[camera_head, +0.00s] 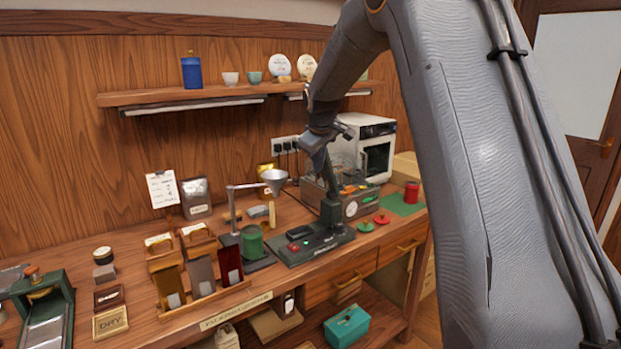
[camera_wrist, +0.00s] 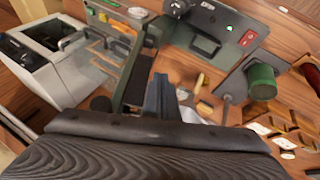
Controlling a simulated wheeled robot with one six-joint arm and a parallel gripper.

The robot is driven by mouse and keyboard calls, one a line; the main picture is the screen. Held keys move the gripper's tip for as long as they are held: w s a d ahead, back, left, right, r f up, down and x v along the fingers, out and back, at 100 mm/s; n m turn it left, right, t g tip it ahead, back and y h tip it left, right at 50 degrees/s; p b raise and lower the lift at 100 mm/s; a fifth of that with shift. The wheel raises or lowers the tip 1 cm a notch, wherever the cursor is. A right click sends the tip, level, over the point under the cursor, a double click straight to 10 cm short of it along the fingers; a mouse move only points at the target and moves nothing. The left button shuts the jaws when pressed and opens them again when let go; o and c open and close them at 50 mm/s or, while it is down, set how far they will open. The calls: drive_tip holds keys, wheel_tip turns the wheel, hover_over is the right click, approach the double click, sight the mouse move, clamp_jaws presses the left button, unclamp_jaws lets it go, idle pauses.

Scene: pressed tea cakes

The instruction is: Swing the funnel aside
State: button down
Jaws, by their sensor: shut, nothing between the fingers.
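The funnel (camera_head: 274,178) is a silver cone in the head view, held out to the right on a thin arm from an upright post (camera_head: 232,208). A green canister (camera_head: 252,243) stands on a dark base below it and to the left; it also shows in the wrist view (camera_wrist: 262,82). I cannot tell whether the funnel is directly over the canister. My gripper (camera_head: 318,158) is to the right of the funnel, apart from it, above the bench. In the wrist view its fingers (camera_wrist: 165,97) are together and empty. I cannot clearly make out the funnel there.
A dark green press (camera_head: 312,243) with a red switch stands right of the canister, close under my gripper. A grey tray machine (camera_head: 362,203) and a white oven (camera_head: 375,150) are behind. A wooden rack (camera_head: 205,298) of packets is front left. A shelf (camera_head: 180,96) runs above.

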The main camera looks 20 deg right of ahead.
drive_tip(key=shift+s+d+r+b, duration=0.15)
drive_tip(key=shift+s+d+r, duration=0.1)
drive_tip(key=shift+r, duration=0.35)
drive_tip(key=shift+s+d+r+b, duration=0.2)
drive_tip(key=shift+d+r, duration=0.05)
drive_tip(key=shift+r, duration=0.35)
drive_tip(key=shift+s+d+r+b, duration=0.15)
drive_tip(key=shift+s+d+r, duration=0.1)
drive_tip(key=shift+r, duration=0.35)
drive_tip(key=s+a+f+m+g, duration=0.1)
drive_tip(key=s+a+f+m, duration=0.1)
drive_tip(key=s+f, duration=0.5)
drive_tip(key=s+a+f+m+g+y, duration=0.1)
drive_tip(key=s+f, duration=0.6)
drive_tip(key=s, duration=1.3)
drive_tip(key=s+a+f+m+g, duration=0.2)
drive_tip(key=s+a+f, duration=0.3)
drive_tip(key=s, duration=0.8)
drive_tip(key=shift+s+a+f+m+g+y, duration=0.15)
drive_tip(key=shift+a+f+m+g+y, duration=0.2)
drive_tip(key=shift+f+m, duration=0.45)
drive_tip(key=shift+d+f, duration=0.1)
